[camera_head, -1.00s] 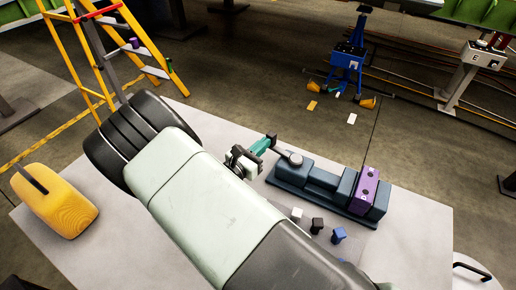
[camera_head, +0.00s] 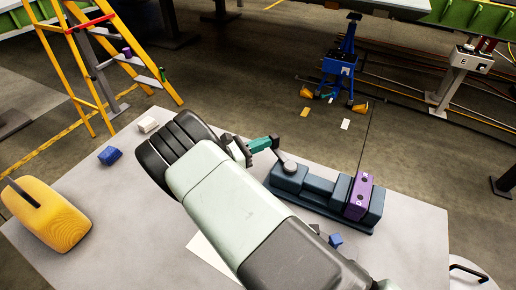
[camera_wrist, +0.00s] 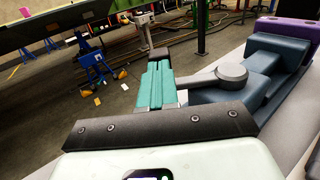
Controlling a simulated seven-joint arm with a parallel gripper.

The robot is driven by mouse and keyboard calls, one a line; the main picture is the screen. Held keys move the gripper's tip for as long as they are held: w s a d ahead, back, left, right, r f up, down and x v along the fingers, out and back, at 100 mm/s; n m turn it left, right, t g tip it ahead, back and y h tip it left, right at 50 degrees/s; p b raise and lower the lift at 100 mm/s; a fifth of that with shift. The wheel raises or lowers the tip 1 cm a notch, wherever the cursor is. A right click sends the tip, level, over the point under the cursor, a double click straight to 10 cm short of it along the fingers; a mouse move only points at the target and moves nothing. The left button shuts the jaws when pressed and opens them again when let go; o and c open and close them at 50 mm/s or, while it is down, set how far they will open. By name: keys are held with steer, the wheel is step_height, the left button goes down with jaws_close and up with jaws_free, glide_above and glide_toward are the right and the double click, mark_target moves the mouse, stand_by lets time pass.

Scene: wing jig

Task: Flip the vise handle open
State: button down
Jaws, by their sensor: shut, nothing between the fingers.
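The dark blue-grey vise (camera_head: 320,190) stands on the table right of my gripper, with a purple block (camera_head: 359,196) at its right end. Its grey handle (camera_head: 283,154) runs from the round pivot toward the back left, and its outer end is at my fingertips. In the wrist view the handle (camera_wrist: 198,80) reaches left from the round pivot (camera_wrist: 232,75) to the right side of the teal fingers. My gripper (camera_head: 266,144) has its teal fingers shut, with nothing held between them. The fingers (camera_wrist: 157,76) hide part of the handle's outer end in the wrist view.
A yellow block (camera_head: 48,215), a blue block (camera_head: 110,155) and a cream block (camera_head: 148,124) are on the table's left. A small blue piece (camera_head: 335,240) is in front of the vise. A yellow ladder (camera_head: 85,75) stands behind the table.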

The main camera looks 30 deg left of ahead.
mark_target(275, 136)
steer(key=shift+m+g+h, duration=0.5)
steer(key=shift+h, duration=0.1)
steer(key=shift+w+d, duration=0.35)
steer(key=shift+w, duration=0.45)
steer(key=shift+w+d, duration=0.4)
steer(key=shift+w, duration=0.4)
steer(key=shift+w+d, duration=0.35)
steer(key=shift+w, duration=0.45)
steer(key=shift+s+d+x, duration=0.1)
steer(key=shift+d+x, duration=0.05)
steer(key=shift+x, duration=0.65)
steer(key=shift+s+d+x, duration=0.1)
steer(key=shift+x, duration=0.75)
steer(key=shift+s+d+x, duration=0.1)
steer(key=shift+d+x, duration=0.05)
steer(key=shift+x, duration=0.65)
steer(key=shift+s, duration=0.1)
steer(key=v, duration=1)
steer(key=shift+s+a, duration=0.25)
